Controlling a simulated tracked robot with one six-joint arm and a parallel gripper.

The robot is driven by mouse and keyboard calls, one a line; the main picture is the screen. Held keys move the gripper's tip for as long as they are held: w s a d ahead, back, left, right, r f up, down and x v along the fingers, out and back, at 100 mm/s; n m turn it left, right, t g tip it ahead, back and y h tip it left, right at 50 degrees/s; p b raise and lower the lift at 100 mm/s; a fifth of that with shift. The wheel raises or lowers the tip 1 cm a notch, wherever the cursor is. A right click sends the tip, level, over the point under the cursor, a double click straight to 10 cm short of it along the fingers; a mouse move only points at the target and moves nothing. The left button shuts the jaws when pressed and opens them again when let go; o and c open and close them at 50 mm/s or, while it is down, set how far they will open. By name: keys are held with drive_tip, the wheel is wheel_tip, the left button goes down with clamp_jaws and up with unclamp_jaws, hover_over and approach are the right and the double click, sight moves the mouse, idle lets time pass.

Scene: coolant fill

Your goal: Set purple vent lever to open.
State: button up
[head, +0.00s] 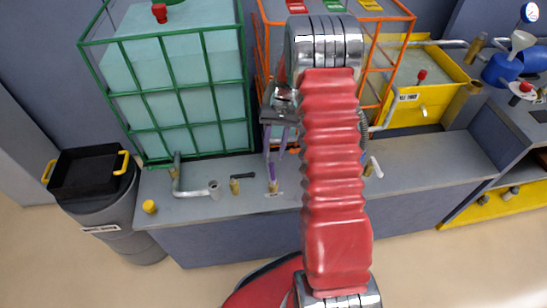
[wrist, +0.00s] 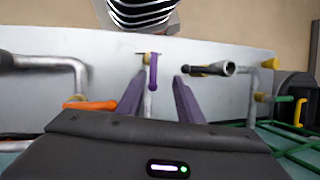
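The purple vent lever (wrist: 153,72) shows in the wrist view on a pipe fitting with a brass cap at its far end. It lines up with the gap between my two fingers. In the head view the lever (head: 272,176) is small, upright above the counter, just below my gripper. My gripper (head: 275,154) points down at it, and its fingers are apart. In the wrist view my gripper (wrist: 159,82) is open, with a purple-grey finger on each side of the lever. No contact shows; I cannot tell how deep the lever sits between the fingers.
A black-handled valve (wrist: 207,70) is close to the right finger in the wrist view. An orange lever (wrist: 90,104) is left of the left finger. The grey counter (head: 225,205) carries bent pipes. A green-framed tank (head: 180,90) and a yellow tank (head: 425,100) stand behind.

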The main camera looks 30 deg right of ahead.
drive_tip(key=shift+r, duration=1.6)
drive_tip(key=s+a+r+n+t+h, duration=0.2)
drive_tip(key=s+a+r+t, duration=0.2)
drive_tip(key=s+a+r, duration=0.4)
drive_tip(key=s+a+r+n+t+h, duration=0.2)
drive_tip(key=s+a+r, duration=0.6)
drive_tip(key=s+r, duration=0.5)
wheel_tip(320, 180, up, 4)
drive_tip(key=n+t, duration=0.1)
drive_tip(key=t, duration=0.1)
drive_tip(key=shift+s+a+t, duration=0.25)
drive_tip(key=shift+s+t, duration=0.05)
drive_tip(key=shift+s, duration=0.05)
